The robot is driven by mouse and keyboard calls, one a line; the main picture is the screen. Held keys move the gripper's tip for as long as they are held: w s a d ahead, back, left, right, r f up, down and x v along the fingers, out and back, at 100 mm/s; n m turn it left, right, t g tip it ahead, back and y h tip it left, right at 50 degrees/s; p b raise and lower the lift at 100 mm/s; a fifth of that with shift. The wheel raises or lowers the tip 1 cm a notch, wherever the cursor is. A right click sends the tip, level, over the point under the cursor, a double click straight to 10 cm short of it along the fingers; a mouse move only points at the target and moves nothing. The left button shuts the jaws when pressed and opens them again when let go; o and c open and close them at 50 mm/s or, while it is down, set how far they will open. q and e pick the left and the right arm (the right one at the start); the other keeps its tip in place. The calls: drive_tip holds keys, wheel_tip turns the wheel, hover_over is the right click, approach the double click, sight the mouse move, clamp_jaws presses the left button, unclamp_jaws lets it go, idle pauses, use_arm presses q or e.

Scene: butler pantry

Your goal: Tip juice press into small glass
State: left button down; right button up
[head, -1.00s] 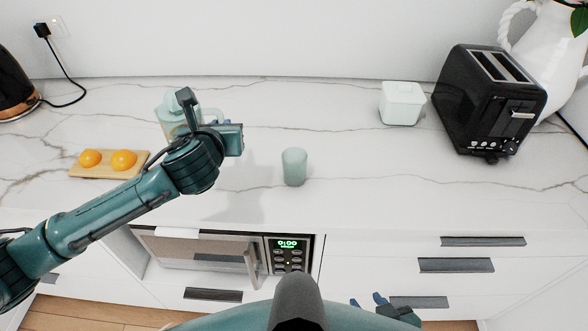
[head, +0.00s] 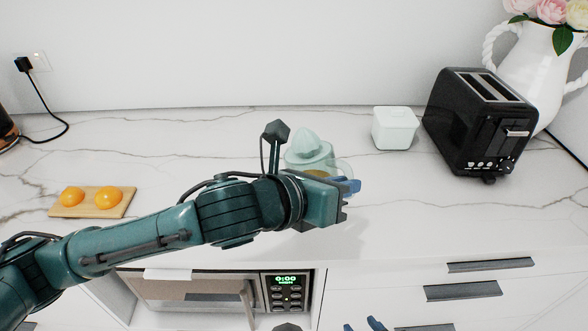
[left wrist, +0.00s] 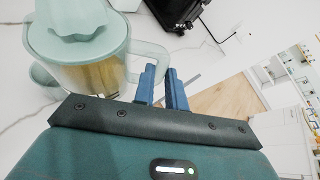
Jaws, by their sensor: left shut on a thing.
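The juice press (head: 308,150) is pale green with a ribbed cone on top and orange-yellow juice inside. It stands nearly upright just behind my left gripper (head: 347,188). In the left wrist view, the press (left wrist: 88,55) fills the upper left, and my left gripper (left wrist: 165,88) is shut at its handle (left wrist: 150,55). The small glass does not show in the head view, where my left arm and the press cover its place. A pale green piece beside the press in the left wrist view may be the glass. My right gripper (head: 364,326) shows only its spread blue fingertips at the bottom edge.
A white lidded box (head: 394,128), a black toaster (head: 478,122) and a white vase (head: 530,60) stand at the back right. The right front counter is clear. A microwave (head: 190,290) sits below.

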use_arm(q)
drive_tip(key=shift+s+d+g+h+b, duration=0.3)
drive_tip(key=shift+s+d+b, duration=0.1)
drive_tip(key=shift+s, duration=0.15)
use_arm(e)
drive_tip(key=shift+s+a+f, duration=0.2)
drive_tip(key=shift+s+f, duration=0.1)
drive_tip(key=shift+f, duration=0.1)
use_arm(q)
drive_tip(key=shift+f, duration=0.2)
use_arm(e)
drive_tip(key=shift+w+r, duration=0.1)
use_arm(q)
drive_tip(key=shift+w+f+b, duration=0.1)
drive_tip(key=shift+f+b, duration=0.2)
drive_tip(key=shift+b, duration=0.25)
use_arm(e)
drive_tip(key=shift+w+a, duration=0.1)
drive_tip(key=shift+a, duration=0.05)
use_arm(q)
drive_tip(key=shift+a+f+n+g+h+b, duration=0.1)
drive_tip(key=shift+f+n+g+h+b, duration=0.2)
drive_tip(key=shift+b, duration=0.1)
use_arm(e)
drive_tip(key=shift+w+a+t, duration=0.15)
drive_tip(key=shift+w+t, duration=0.05)
drive_tip(key=shift+t, duration=0.1)
